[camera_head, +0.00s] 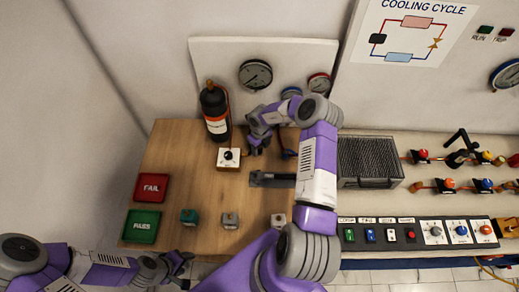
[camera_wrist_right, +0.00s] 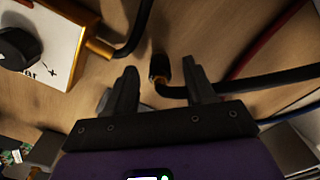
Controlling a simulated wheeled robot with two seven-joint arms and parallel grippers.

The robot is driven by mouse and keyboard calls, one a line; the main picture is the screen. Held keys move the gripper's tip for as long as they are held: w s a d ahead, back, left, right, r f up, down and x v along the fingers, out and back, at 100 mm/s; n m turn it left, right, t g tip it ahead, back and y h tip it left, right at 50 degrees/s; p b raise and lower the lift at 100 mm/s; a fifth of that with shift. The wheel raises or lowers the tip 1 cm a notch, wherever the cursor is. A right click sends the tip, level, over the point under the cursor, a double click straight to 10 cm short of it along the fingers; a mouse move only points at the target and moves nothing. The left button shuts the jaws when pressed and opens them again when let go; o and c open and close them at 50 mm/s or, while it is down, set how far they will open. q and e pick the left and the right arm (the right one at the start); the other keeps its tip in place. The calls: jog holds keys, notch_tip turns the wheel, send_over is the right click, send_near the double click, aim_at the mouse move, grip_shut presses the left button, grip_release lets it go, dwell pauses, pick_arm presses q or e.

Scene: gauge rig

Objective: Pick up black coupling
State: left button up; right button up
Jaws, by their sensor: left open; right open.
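The black coupling (camera_wrist_right: 160,68) is a short black hose end with a brass-coloured band, seen in the right wrist view over the wooden table. My right gripper (camera_wrist_right: 163,78) is open, with one finger on each side of the coupling; I cannot tell whether they touch it. In the head view my right gripper (camera_head: 257,145) hangs low over the table, right of the small white box, and the coupling is hard to make out there. My left gripper (camera_head: 178,264) is open and empty at the table's front edge.
A white box with a black knob (camera_head: 229,157) and brass fitting stands close left of my right gripper. Behind it is a black bottle (camera_head: 214,105). Red FAIL (camera_head: 151,187) and green PASS (camera_head: 142,226) trays lie at left. Red and black hoses (camera_wrist_right: 265,80) run beside the coupling.

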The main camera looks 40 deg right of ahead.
jog(key=shift+f, duration=0.55)
grip_shut()
jog(key=shift+r, duration=0.15)
